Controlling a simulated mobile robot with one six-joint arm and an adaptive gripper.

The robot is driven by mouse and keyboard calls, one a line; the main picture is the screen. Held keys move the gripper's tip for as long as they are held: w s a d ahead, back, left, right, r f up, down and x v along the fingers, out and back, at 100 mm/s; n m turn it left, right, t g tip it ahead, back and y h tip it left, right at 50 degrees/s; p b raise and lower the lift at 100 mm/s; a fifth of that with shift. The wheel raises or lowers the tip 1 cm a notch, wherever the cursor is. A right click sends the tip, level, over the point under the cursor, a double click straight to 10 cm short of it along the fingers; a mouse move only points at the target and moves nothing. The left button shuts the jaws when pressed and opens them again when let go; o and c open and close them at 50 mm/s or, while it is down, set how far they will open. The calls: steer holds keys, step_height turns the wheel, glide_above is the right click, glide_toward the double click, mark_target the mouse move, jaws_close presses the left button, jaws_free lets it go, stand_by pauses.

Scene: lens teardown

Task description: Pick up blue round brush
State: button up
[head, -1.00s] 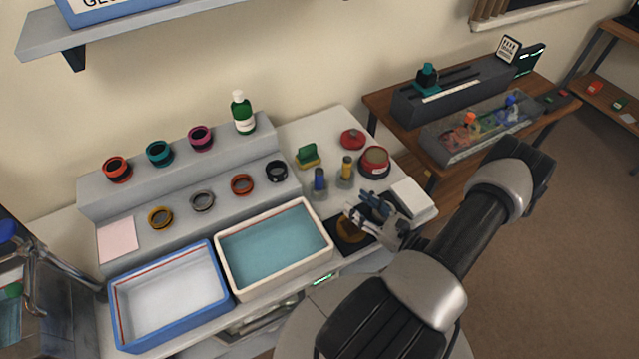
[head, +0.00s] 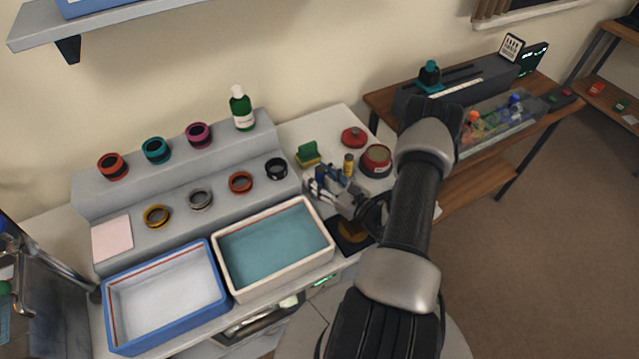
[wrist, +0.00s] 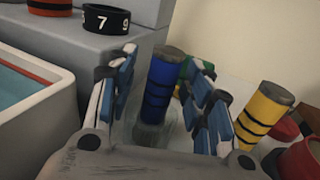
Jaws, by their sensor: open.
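The blue round brush (wrist: 161,85) stands in the wrist view, between the two open fingers of my gripper (wrist: 163,95). It has a blue body with dark bands and a grey top, and its lower end is pale. I cannot tell whether either finger touches it. In the head view my gripper (head: 328,188) is over the table right of the cream tray, and it largely hides the brush there. A similar yellow brush (wrist: 262,113) stands to the right, outside the fingers; it also shows in the head view (head: 348,164).
A green block-like item (head: 308,154) stands behind the brushes. A red-topped round jar (head: 376,160) and a red lid (head: 353,137) are to the right. The stepped grey rack with a black ring (head: 276,169) and the cream tray (head: 225,268) are close on the left.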

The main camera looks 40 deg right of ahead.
steer(key=shift+w, duration=0.15)
steer(key=shift+c, duration=0.5)
jaws_close()
